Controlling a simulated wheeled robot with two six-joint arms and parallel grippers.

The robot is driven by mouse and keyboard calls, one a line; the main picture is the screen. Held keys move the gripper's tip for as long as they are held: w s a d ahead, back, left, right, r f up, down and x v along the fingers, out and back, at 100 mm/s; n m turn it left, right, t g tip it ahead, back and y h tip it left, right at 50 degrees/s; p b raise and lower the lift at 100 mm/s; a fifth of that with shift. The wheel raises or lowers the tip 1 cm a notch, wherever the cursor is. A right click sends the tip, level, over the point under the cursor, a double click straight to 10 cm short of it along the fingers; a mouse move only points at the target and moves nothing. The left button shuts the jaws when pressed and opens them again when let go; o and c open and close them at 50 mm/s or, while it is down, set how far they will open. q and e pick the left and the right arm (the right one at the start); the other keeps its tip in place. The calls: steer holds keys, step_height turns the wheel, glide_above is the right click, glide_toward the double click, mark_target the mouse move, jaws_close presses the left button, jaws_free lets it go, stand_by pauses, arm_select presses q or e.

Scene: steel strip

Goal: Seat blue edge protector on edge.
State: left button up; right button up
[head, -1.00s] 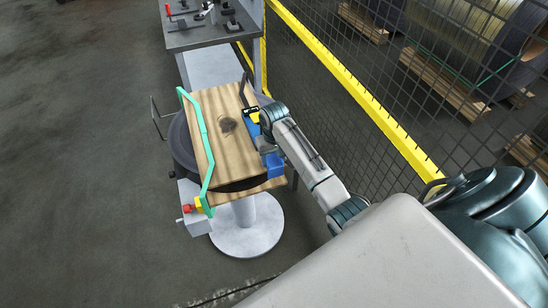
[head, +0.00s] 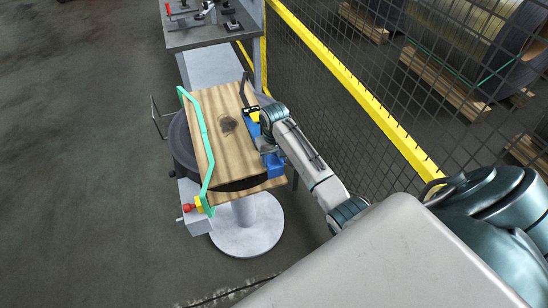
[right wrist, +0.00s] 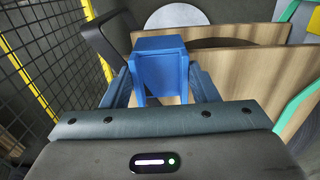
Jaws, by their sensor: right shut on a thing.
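The blue edge protector (head: 274,168) is at the right edge of the wooden board (head: 205,120). My right gripper (head: 266,146) is shut on it there and partly hides it. In the right wrist view the blue protector (right wrist: 160,62) is a channel-shaped block between the two fingers of my right gripper (right wrist: 160,88). The wooden board (right wrist: 235,65) lies just beyond and to the right of it. I cannot tell whether the channel straddles the board's edge or only lies against it. My left gripper is out of view.
The board rests on a dark round stand with a pale pedestal base (head: 247,226). A green bar (head: 202,135) runs along the board's left side, and a dark handle (head: 243,88) rises at its far end. A yellow-railed mesh fence (head: 350,80) stands to the right. A workbench (head: 205,35) is behind.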

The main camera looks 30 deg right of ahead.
steer(key=shift+f, duration=0.1)
steer(key=o, duration=1.1)
steer(key=shift+c, duration=0.2)
steer(key=shift+r+b, duration=0.3)
steer(key=shift+r, duration=0.25)
step_height(320, 180, up, 10)
steer(key=shift+s+f, duration=0.1)
steer(key=shift+f, duration=0.1)
